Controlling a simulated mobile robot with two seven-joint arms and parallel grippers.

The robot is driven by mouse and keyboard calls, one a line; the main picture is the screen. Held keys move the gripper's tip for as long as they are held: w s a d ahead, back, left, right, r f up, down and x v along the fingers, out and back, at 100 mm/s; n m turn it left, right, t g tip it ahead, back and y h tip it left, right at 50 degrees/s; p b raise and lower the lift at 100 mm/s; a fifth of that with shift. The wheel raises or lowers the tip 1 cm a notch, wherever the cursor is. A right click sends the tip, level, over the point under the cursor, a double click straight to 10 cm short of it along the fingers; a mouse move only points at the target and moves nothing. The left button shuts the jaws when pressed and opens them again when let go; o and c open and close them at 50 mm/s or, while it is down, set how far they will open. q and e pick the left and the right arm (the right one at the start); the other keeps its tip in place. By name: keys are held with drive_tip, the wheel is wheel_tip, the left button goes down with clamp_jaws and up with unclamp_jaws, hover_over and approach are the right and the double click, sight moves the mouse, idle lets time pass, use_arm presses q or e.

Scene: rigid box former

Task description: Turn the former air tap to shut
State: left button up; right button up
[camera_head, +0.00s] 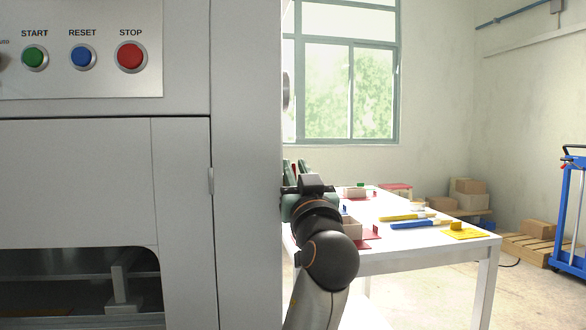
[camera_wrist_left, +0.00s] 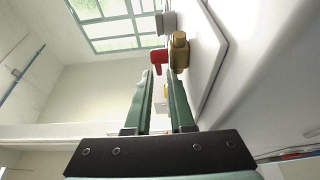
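The air tap shows in the left wrist view as a brass body (camera_wrist_left: 179,52) with a red handle (camera_wrist_left: 158,60), on a pale plate on the machine's side. My left gripper (camera_wrist_left: 161,76) has two green fingers that stand apart, with a gap between them. The red handle is just beyond the fingertips, in line with the gap; I cannot tell if they touch. In the head view my left gripper (camera_head: 296,168) is beside the machine's right side wall, and a small bit of red shows between its fingers. My right gripper is in neither view.
The grey machine (camera_head: 245,150) fills the left of the head view, with green, blue and red buttons. A white table (camera_head: 415,258) with tools and small boxes stands behind my left arm. A blue trolley (camera_head: 566,230) is at the far right. Open floor lies between.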

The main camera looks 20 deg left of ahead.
use_arm(q)
drive_tip(key=shift+c, duration=0.2)
clamp_jaws()
drive_tip(key=shift+r, duration=0.1)
